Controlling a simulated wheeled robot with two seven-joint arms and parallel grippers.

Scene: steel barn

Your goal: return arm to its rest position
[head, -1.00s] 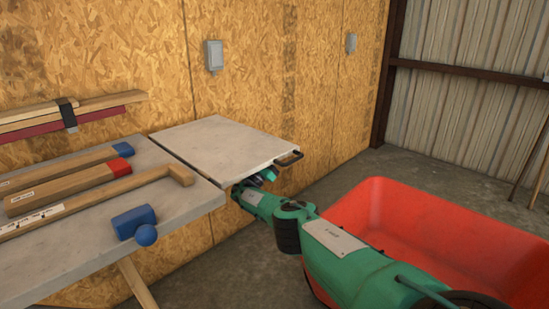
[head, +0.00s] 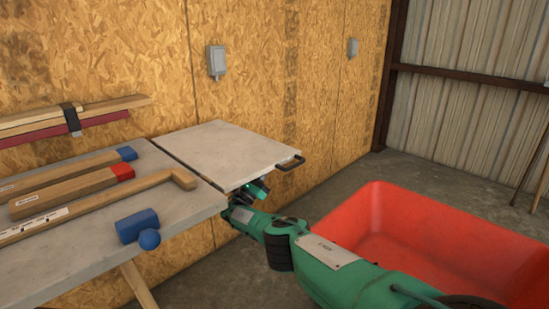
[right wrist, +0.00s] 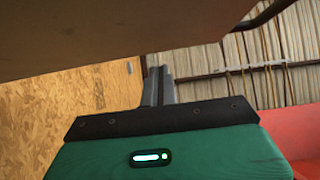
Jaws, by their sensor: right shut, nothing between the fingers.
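My right arm, green with black joints, comes in from the lower right in the head view. My right gripper (head: 258,188) is just below the front edge of the grey flap (head: 230,145), partly hidden under it. In the right wrist view its fingers (right wrist: 158,85) are shut with nothing between them, and the underside of the flap (right wrist: 110,35) spans the top of the picture. The flap lies level with the workbench (head: 190,212) and has a dark handle (head: 291,163) at its right end. My left gripper is not in view.
A red tub (head: 440,245) stands on the floor right of my arm. Wooden-handled tools (head: 75,190) and a blue mallet head (head: 136,225) lie on the bench. A chipboard wall (head: 260,70) rises behind. Concrete floor is clear between flap and tub.

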